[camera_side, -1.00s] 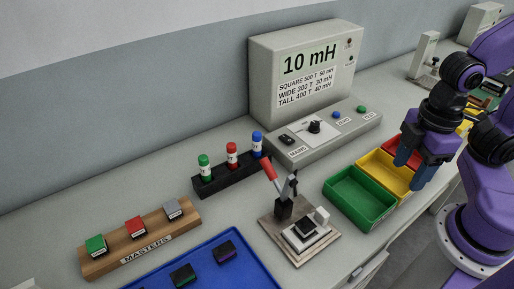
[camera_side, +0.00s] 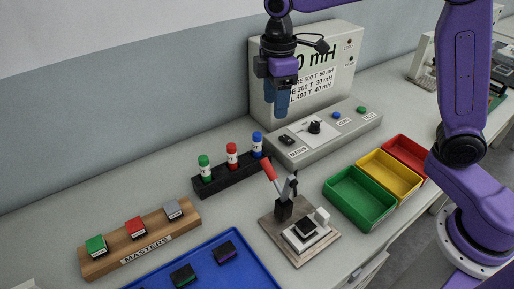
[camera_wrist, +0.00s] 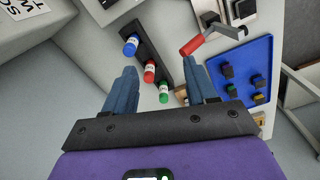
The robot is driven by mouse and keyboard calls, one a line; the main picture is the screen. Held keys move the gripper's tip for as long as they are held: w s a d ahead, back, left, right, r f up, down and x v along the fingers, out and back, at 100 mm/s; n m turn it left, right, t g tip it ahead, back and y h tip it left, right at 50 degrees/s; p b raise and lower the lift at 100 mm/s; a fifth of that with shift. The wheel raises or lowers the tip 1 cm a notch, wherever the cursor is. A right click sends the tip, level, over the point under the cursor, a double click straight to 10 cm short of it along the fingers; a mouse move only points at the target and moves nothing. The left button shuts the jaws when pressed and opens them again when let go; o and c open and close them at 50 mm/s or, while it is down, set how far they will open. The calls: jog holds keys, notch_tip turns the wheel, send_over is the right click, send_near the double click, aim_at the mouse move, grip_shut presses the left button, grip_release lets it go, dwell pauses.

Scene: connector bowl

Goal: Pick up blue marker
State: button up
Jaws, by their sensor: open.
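The blue marker (camera_side: 257,143) stands upright at the right end of a black holder (camera_side: 228,181), beside a red marker (camera_side: 232,154) and a green marker (camera_side: 205,167). My gripper (camera_side: 281,108) is open and empty, raised in front of the meter and above and right of the blue marker in the side view. In the wrist view, the blue marker (camera_wrist: 131,45) is ahead of the open fingers of my gripper (camera_wrist: 165,82), at the far end of the marker row. The red marker (camera_wrist: 149,71) and green marker (camera_wrist: 164,92) show between the fingers.
The meter (camera_side: 345,60) with its control panel (camera_side: 330,131) stands behind and right of the holder. A red-handled clamp fixture (camera_side: 297,235) is in front. Green, yellow and red bins (camera_side: 360,199) are right. A blue tray (camera_side: 205,262) and masters rack (camera_side: 140,240) are front left.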

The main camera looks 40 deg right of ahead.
send_over(257, 134)
jog(key=s, duration=0.1)
jog(key=w, duration=0.1)
notch_tip(257, 134, down, 18)
jog(key=shift+d+r, duration=0.1)
dwell(0.5)
grip_shut()
